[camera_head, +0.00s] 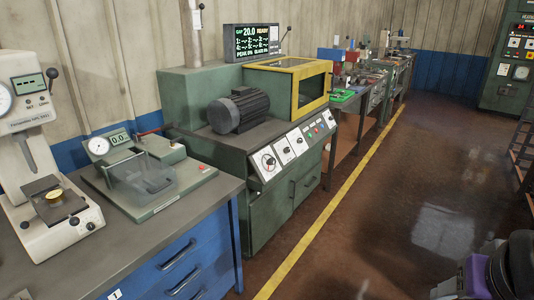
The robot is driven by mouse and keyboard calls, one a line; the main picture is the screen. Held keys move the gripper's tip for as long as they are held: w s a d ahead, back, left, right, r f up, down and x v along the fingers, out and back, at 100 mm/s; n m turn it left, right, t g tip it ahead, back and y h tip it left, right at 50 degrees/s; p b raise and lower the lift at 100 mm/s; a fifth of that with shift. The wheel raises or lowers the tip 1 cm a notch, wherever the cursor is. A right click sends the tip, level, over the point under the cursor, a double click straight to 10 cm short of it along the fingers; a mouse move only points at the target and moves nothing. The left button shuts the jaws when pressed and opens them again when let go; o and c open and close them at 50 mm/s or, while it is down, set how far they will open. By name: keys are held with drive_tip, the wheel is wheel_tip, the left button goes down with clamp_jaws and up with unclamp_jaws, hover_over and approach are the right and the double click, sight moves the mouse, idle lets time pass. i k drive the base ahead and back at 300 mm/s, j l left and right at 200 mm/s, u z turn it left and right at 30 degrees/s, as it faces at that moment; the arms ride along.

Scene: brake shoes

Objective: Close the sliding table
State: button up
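I cannot tell for sure which part is the sliding table. A green machine (197,100) stands in the middle, with a dark motor (237,111) on top and a yellow-framed enclosure (297,70) at its right. On the blue bench at left, a low fixture (172,205) carries a dial gauge, a small display and a clear grey cover. No sliding part is clearly seen pulled out. A purple, black and pale part at the lower right seems to be my arm. My gripper's fingers do not show.
The blue drawer bench (85,285) fills the lower left, with a white tester (50,245) on it. More benches line the wall beyond the green machine. A yellow floor line (330,208) runs alongside. The brown floor (400,190) right of it is mostly clear. A green cabinet (507,60) stands far right.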

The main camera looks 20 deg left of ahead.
sight(52, 215)
drive_tip(key=u, duration=2.4)
